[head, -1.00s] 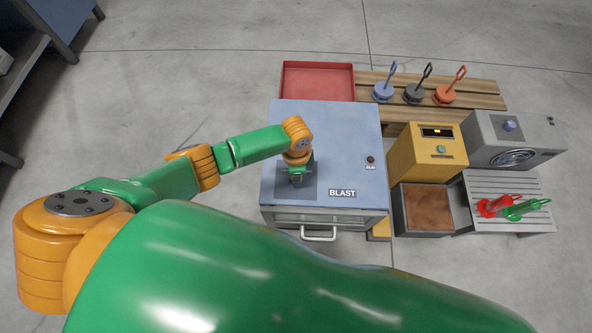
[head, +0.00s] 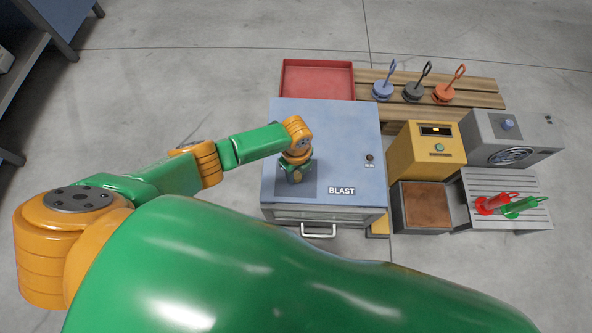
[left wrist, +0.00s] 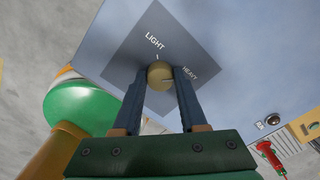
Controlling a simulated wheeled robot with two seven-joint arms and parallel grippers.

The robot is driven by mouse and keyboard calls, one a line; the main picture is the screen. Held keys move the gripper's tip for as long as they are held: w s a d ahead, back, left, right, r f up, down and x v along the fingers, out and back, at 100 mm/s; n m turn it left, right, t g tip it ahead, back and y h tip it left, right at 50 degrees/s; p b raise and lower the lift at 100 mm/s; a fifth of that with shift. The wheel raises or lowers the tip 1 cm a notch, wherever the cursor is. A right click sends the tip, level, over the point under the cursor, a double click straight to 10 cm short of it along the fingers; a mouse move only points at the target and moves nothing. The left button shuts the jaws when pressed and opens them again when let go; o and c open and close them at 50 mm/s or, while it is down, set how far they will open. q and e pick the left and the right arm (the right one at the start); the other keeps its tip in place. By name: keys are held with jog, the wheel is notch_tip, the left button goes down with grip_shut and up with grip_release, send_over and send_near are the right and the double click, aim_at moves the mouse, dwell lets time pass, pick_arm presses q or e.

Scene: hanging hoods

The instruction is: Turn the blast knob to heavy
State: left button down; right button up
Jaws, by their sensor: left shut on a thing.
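The blast knob (left wrist: 160,75) is a round brass-coloured knob on a dark grey square plate (left wrist: 188,40). The plate reads LIGHT at upper left and HEAVY at right in the left wrist view. A small pale mark shows at the knob's upper edge, on the LIGHT side; I cannot tell the exact setting. My left gripper (left wrist: 160,84) is shut on the knob, one finger on each side. In the head view my left gripper (head: 297,176) is over the plate on top of the blue cabinet (head: 345,125) marked BLAST. My right gripper is out of view.
A small black knob (head: 370,158) is on the cabinet's right side. A red tray (head: 318,65) lies behind. A yellow box (head: 402,155), grey fan unit (head: 478,124) and slatted stand (head: 500,184) stand to the right. Bare floor lies left.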

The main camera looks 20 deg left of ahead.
aim_at(296, 174)
pick_arm(q)
jog(key=shift+m, duration=0.6)
jog(key=shift+c, duration=2.2)
grip_release()
jog(key=shift+d, duration=0.1)
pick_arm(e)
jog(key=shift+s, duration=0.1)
pick_arm(q)
notch_tip(296, 174, up, 6)
jog(key=p, duration=0.3)
jog(key=shift+r+p, duration=0.15)
jog(key=shift+p, duration=0.25)
jog(key=shift+r, duration=0.45)
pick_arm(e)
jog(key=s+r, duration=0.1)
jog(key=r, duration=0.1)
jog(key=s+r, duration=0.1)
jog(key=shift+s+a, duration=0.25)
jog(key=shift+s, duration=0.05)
